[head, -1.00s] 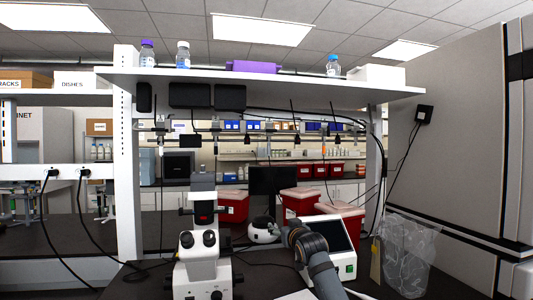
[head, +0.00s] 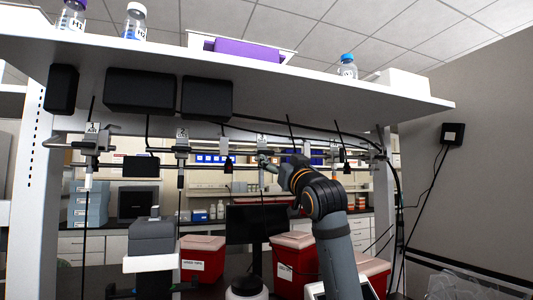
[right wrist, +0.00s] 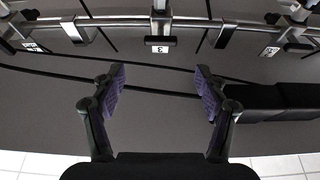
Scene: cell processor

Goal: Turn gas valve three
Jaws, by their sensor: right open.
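Gas valve three sits on the metal rail under the shelf, with its tag "3" (head: 262,140) at the middle of the head view. In the right wrist view, valve three (right wrist: 160,18) is at the top centre, its tag upside down below it. My right gripper (right wrist: 160,70) is open and empty there, its purple-padded fingers on either side of the tag's line and short of the valve. In the head view my right gripper (head: 285,170) is close to valve three, partly hidden by its own arm. My left gripper is out of view.
Valve one (head: 91,143) and valve two (head: 182,151) hang to the left on the rail. Black boxes (head: 207,98) and cables are under the shelf (head: 300,75). Bottles stand on the shelf. Red bins (head: 293,262) and a monitor (head: 252,229) are below.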

